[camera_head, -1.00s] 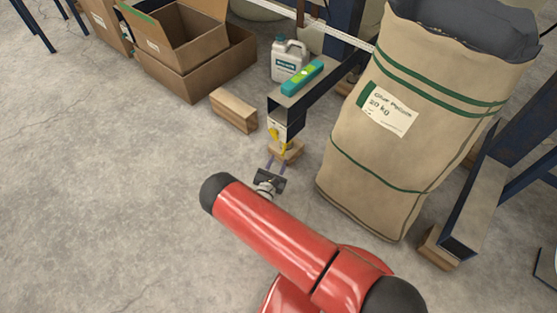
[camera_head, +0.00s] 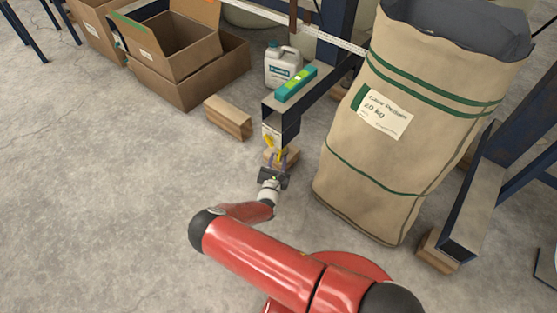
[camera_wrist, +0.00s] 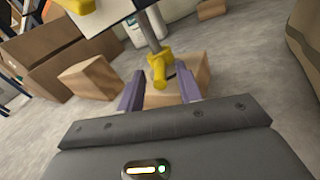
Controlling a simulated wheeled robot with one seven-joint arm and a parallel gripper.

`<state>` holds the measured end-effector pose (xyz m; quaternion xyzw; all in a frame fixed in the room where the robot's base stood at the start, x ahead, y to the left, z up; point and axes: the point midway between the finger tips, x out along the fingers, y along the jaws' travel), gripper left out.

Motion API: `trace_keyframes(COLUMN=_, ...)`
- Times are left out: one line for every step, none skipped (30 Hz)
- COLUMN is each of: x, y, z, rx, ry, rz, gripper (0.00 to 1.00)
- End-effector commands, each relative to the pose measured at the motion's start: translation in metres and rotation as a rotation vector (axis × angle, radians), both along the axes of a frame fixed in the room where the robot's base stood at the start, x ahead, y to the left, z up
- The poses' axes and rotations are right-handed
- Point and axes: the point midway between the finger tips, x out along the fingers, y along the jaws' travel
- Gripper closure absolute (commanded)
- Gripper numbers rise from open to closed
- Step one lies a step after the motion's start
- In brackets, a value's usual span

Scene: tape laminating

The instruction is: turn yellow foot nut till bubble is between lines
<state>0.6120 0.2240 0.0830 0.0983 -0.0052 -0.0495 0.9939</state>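The yellow foot nut (camera_wrist: 160,66) sits on a grey threaded rod above a wooden block (camera_wrist: 158,95) in the wrist view. In the head view the yellow parts (camera_head: 269,141) show under the end of the dark beam. My gripper (camera_wrist: 158,82) is open; its two purple fingers stand apart with the nut ahead between them, and I cannot tell whether either touches it. In the head view my gripper (camera_head: 276,163) is right at the foot. The teal spirit level (camera_head: 296,84) lies on the beam with a green vial; its bubble is too small to read.
A large sack (camera_head: 400,150) stands close to the right of the foot. A loose wooden block (camera_head: 228,117) lies to the left, with cardboard boxes (camera_head: 185,85) behind. A white jug (camera_head: 282,66) stands behind the level. The floor at left is clear.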

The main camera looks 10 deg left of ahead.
Motion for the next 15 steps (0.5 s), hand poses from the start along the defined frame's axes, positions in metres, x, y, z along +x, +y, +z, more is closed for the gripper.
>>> trace_keyframes(x=0.0053, y=-0.0009, z=-0.0011, rx=0.001, ry=-0.001, rz=0.000, gripper=0.65)
trace_keyframes(x=0.0075, y=-0.0010, z=-0.0011, rx=0.000, ry=-0.001, rz=0.000, gripper=0.65)
trace_keyframes(x=0.0099, y=-0.0012, z=-0.0009, rx=0.000, ry=0.000, rz=0.000, gripper=0.65)
trace_keyframes(x=0.0113, y=-0.0012, z=-0.0007, rx=0.000, ry=0.000, rz=0.000, gripper=0.65)
trace_keyframes(x=0.0124, y=-0.0012, z=-0.0005, rx=0.000, ry=0.000, rz=0.000, gripper=0.65)
trace_keyframes(x=0.0133, y=-0.0014, z=-0.0003, rx=0.000, ry=0.000, rz=0.000, gripper=0.65)
trace_keyframes(x=0.0137, y=-0.0014, z=-0.0001, rx=0.000, ry=0.000, rz=0.000, gripper=0.65)
trace_keyframes(x=0.0139, y=-0.0014, z=0.0000, rx=0.000, ry=0.000, rz=0.000, gripper=0.65)
trace_keyframes(x=0.0139, y=-0.0014, z=0.0001, rx=0.000, ry=0.000, rz=0.000, gripper=0.65)
trace_keyframes(x=0.0138, y=-0.0014, z=0.0002, rx=0.000, ry=0.000, rz=0.000, gripper=0.65)
trace_keyframes(x=0.0137, y=-0.0014, z=0.0002, rx=0.000, ry=0.000, rz=0.000, gripper=0.65)
trace_keyframes(x=0.0137, y=-0.0014, z=0.0002, rx=0.000, ry=0.000, rz=0.000, gripper=0.65)
trace_keyframes(x=0.0137, y=-0.0014, z=0.0002, rx=0.000, ry=0.000, rz=0.000, gripper=0.66)
trace_keyframes(x=0.0136, y=-0.0014, z=0.0002, rx=0.000, ry=0.000, rz=0.000, gripper=0.70)
trace_keyframes(x=0.0136, y=-0.0014, z=0.0002, rx=0.000, ry=0.000, rz=0.000, gripper=0.75)
